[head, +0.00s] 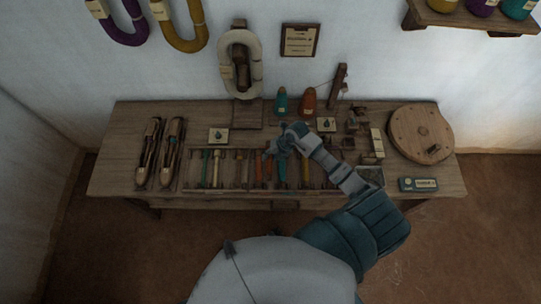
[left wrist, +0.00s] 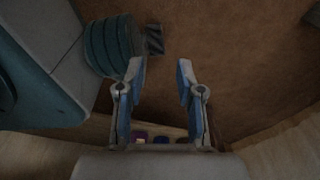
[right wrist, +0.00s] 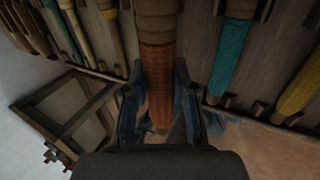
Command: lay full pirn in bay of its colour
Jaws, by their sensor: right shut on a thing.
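My right gripper (right wrist: 160,105) is shut on an orange pirn (right wrist: 160,70) with a brown end. In the head view the right gripper (head: 278,148) is over the middle of the bay tray (head: 238,188), at its back edge. How far the held pirn is above the tray floor, I cannot tell. To its right in the right wrist view lie a teal pirn (right wrist: 230,50) and a yellow pirn (right wrist: 302,82). To its left lie pale yellow (right wrist: 111,22) and dark teal (right wrist: 76,32) ones. My left gripper (left wrist: 160,75) is open and empty above the brown floor.
Two shuttles (head: 148,155) lie at the table's left. A round wooden disc (head: 420,133) stands at its right. A teal cone (head: 281,101) and an orange cone (head: 308,101) stand behind the tray. A small post (head: 338,85) rises nearby. The table's front left corner is bare.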

